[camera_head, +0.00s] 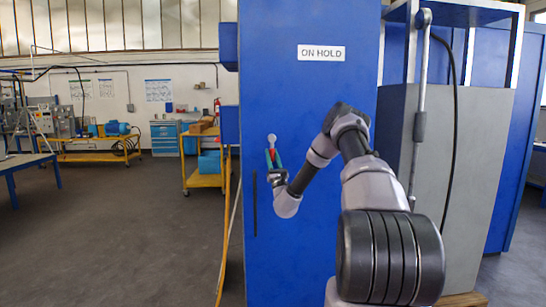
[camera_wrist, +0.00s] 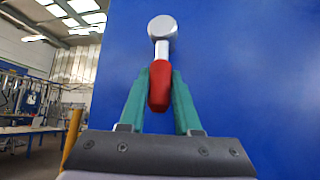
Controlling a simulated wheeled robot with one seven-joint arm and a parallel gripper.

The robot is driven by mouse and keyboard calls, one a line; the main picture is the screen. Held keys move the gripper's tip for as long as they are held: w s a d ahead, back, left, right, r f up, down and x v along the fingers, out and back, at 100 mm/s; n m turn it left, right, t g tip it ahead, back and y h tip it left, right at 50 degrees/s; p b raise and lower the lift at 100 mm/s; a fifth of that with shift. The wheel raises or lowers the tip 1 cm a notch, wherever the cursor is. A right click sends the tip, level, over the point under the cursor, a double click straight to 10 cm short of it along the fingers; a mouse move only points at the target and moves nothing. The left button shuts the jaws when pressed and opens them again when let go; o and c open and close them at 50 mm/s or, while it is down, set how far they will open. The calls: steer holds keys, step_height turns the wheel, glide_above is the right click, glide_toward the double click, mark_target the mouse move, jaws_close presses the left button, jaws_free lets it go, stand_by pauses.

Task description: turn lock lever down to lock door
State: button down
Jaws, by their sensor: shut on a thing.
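The blue door (camera_head: 310,200) with an "ON HOLD" label fills the middle of the head view. The lock lever (camera_head: 271,140) is on its left part: a round silver hub (camera_wrist: 162,27) at the top, a silver shank, and a red grip (camera_wrist: 160,88) at the lower end. The lever hangs down from the hub. My gripper (camera_head: 273,160) reaches it from below, and its two green fingers (camera_wrist: 160,85) are closed on either side of the red grip. The door's dark vertical handle slot (camera_head: 255,205) is below and left of the lever.
A grey cabinet (camera_head: 450,180) with a vertical metal pipe (camera_head: 420,120) stands to the right. A yellow cart (camera_head: 205,160) and a blue drawer cabinet (camera_head: 164,138) stand to the left behind. The grey floor (camera_head: 110,230) at left is open.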

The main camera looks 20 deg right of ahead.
stand_by(0.3)
steer(key=c, duration=0.6)
jaws_free()
steer(key=v, duration=1)
steer(key=shift+s+f, duration=0.25)
steer(key=shift+r+y, duration=0.1)
steer(key=shift+y, duration=0.2)
